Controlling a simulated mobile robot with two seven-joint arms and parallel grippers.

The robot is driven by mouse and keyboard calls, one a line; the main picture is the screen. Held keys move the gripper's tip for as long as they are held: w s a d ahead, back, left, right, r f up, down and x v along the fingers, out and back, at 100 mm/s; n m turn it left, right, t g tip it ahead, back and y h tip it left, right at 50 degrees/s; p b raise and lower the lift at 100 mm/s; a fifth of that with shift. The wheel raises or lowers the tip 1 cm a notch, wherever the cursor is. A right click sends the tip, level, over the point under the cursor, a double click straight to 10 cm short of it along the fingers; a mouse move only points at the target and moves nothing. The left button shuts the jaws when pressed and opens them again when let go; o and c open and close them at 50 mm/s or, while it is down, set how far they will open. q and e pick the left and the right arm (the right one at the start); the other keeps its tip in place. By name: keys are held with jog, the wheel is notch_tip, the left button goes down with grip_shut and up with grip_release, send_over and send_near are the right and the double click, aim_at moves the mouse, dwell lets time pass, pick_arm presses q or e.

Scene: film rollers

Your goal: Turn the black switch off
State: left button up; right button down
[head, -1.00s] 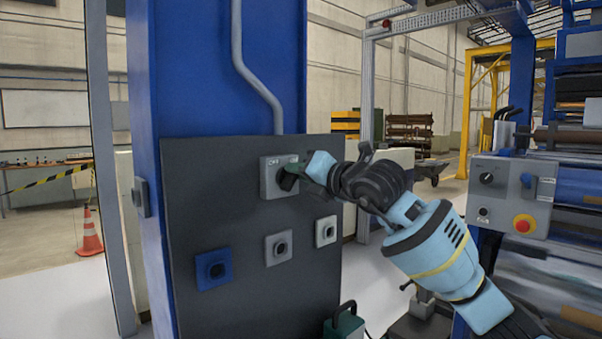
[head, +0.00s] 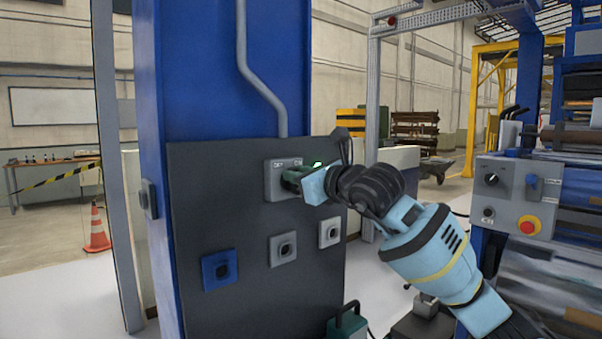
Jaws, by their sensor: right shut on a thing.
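The black switch is on a grey switch box (head: 274,185) high on the dark panel. Small lettering shows along the top of the box, too small to read surely. My right gripper (head: 292,181) is at the front of the box, shut on the black switch. The gripper covers nearly all of the knob, so its angle cannot be told. A small green glow shows by the gripper's upper side. My left gripper is not in view.
The dark panel (head: 190,190) is mounted on a blue column (head: 205,70). Lower on it are a blue socket (head: 219,270), a grey socket (head: 283,249) and a lighter one (head: 329,231). A machine control box with a red button (head: 529,225) stands at right.

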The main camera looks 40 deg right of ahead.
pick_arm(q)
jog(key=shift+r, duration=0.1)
pick_arm(e)
jog(key=n, duration=0.4)
jog(key=a+n, duration=0.1)
jog(key=n, duration=0.1)
jog(key=shift+f, duration=0.25)
dwell(0.4)
jog(key=c, duration=1.4)
grip_release()
jog(key=shift+o, duration=0.2)
jog(key=shift+s, duration=0.1)
